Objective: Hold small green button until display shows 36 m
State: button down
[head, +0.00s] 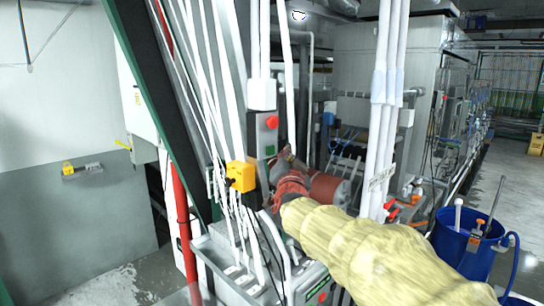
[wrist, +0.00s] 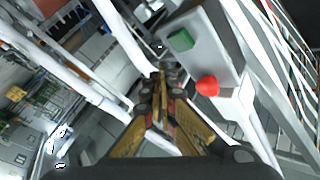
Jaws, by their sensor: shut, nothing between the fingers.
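A grey control box (head: 267,135) on an upright post carries a green button (head: 270,150) below a red button (head: 272,122). In the wrist view the green button (wrist: 181,40) and the red button (wrist: 207,86) sit on the box face, right of my fingers. My gripper (head: 288,155) is shut and empty, its tips just right of the box in the head view. In the wrist view the tips (wrist: 166,72) point past the lower left of the green button. I cannot tell how far apart they are; no contact is visible. I can make out no metre reading.
A yellow box (head: 240,176) and a machine base with a small green-lit panel (head: 317,284) are below.

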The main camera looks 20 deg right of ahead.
jog(key=s+b, duration=0.1)
jog(key=s+d, duration=0.1)
jog(key=shift+s+b, duration=0.35)
jog(key=shift+s, duration=0.05)
jog(key=s+a+f+n+g+y, duration=0.2)
jog(key=a+f+n+g+y, duration=0.15)
jog(key=f, duration=0.65)
jog(key=s+a+f+n+g+y, duration=0.25)
jog(key=a+f, duration=0.25)
jog(key=f, duration=0.4)
jog(key=s+a+f+n+g+b, duration=0.2)
jog(key=s+f+b, duration=0.3)
jog(key=s+f, duration=0.4)
jog(key=s+a+f+n+g+y+b, duration=0.1)
jog(key=s+a+f+b, duration=0.4)
jog(key=s+f, duration=0.5)
jog(key=s+a+f+n+g+y+b, duration=0.1)
jog(key=s+a+f+n+g+b, duration=0.2)
jog(key=s+f+b, duration=0.3)
jog(key=s+a+f, duration=0.1)
jog(key=s+f, duration=0.3)
jog(key=s, duration=0.2)
jog(key=shift+s+a, duration=0.15)
